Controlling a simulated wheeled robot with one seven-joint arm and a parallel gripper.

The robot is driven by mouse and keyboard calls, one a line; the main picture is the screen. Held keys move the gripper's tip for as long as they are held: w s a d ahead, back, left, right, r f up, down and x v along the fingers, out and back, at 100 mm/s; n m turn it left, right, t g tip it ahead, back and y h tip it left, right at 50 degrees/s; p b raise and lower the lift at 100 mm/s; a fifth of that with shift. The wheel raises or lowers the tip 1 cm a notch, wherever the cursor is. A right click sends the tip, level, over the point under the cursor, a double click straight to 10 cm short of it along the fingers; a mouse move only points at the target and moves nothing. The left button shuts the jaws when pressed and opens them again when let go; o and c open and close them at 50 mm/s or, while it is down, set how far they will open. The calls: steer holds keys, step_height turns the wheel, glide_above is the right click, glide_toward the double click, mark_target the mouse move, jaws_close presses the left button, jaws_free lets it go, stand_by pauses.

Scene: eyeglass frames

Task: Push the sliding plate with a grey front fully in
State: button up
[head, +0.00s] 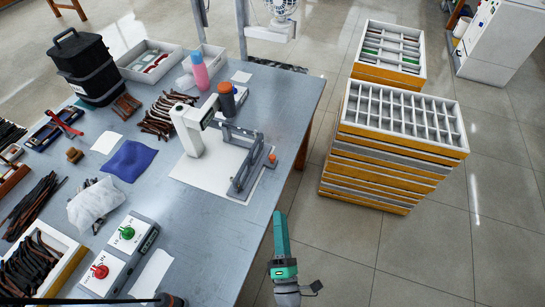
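On the blue-grey table stands a small fixture with a white column and head (190,128) on a white base sheet (197,171). Beside the column is a grey sliding frame or plate (238,180), with an orange knob (272,158) at its right end near the table's right edge. I cannot tell for certain which piece is the grey-fronted plate or how far it stands out. My teal arm shows at the bottom centre, off the table's front right side and apart from the fixture. The gripper's fingers do not show.
Stacked orange and grey trays (375,180) stand on the floor to the right, with another tray stack (392,50) behind. Bottles (199,70), a blue cloth (129,160) and button boxes (125,236) are on the table (215,235). Floor (335,245) between table and stacks is open.

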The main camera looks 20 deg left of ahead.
steer(key=w+a+f+n+g+y, duration=0.2)
steer(key=w+a+n+g+y, duration=0.15)
steer(key=w+n, duration=0.7)
steer(key=n+g, duration=0.2)
steer(key=n, duration=0.6)
glide_toward(274, 158)
steer(key=shift+w+a+f, duration=0.1)
steer(key=x, duration=1)
steer(key=shift+w+a, duration=0.2)
steer(key=shift+a, duration=0.1)
steer(key=shift+c, duration=0.4)
jaws_close()
steer(key=shift+w+d, duration=0.1)
steer(key=shift+d, duration=0.05)
